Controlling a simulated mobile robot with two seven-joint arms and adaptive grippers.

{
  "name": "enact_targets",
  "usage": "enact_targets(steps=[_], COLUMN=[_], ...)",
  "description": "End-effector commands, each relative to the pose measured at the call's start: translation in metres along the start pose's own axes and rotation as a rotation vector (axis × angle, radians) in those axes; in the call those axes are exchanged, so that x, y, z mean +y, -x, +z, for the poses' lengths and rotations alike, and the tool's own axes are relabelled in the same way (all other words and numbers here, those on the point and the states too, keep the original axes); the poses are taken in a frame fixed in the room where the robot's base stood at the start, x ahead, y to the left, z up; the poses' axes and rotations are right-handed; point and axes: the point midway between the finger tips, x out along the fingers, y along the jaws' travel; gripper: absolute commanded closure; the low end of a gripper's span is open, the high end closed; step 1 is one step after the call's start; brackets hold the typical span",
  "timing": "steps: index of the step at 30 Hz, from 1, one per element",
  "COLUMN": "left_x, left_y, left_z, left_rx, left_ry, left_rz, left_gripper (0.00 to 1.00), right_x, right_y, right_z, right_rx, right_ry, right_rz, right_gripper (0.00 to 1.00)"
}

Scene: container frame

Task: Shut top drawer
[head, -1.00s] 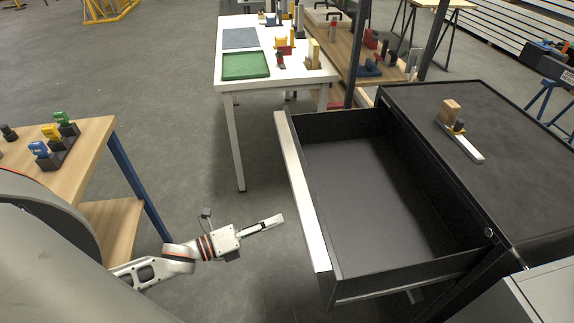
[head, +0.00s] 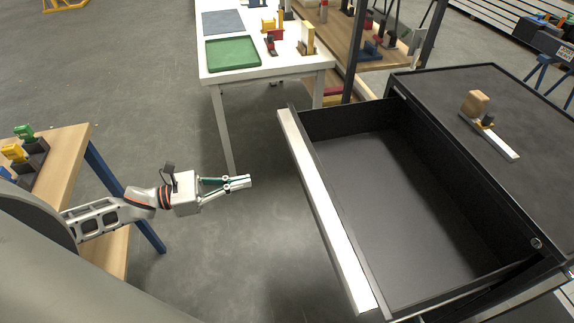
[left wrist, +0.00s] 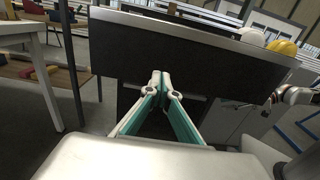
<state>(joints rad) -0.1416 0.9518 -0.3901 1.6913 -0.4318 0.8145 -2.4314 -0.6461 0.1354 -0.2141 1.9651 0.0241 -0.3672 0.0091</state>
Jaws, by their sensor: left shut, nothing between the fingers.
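The top drawer (head: 400,200) is black, empty and pulled far out of its dark cabinet (head: 520,120). Its front panel has a pale metal edge (head: 322,205) that faces left in the head view. My left gripper (head: 248,182) is shut and empty, to the left of the drawer front with a clear gap between them. In the left wrist view the drawer front (left wrist: 185,55) spans the picture as a dark panel ahead of the fingertips (left wrist: 160,78). My right gripper is not seen in the head view.
On the cabinet top lies a pale bar with a wooden block (head: 475,103). A white table (head: 270,72) with a green tray (head: 232,53) stands behind. A wooden table (head: 60,165) with colored items is at the left. Open floor lies between it and the drawer.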

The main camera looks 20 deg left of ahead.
Motion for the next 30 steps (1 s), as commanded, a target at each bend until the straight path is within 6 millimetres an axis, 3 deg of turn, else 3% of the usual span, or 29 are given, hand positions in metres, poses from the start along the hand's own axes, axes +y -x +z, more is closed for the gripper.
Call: enact_targets(steps=[8, 21, 30], left_x=[0.001, 0.001, 0.001], left_y=[-0.029, -0.110, -0.138], left_z=[0.003, 0.004, 0.001], left_rx=[-0.005, -0.004, -0.001], left_ry=[-0.001, 0.000, 0.001], left_rz=[-0.001, 0.000, 0.001], left_gripper=[1.00, 1.00, 1.00], right_x=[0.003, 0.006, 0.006], right_y=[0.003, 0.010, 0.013], right_z=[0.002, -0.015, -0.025], right_rx=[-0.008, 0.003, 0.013], right_ry=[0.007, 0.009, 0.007], right_rz=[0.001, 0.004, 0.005], right_gripper=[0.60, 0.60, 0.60])
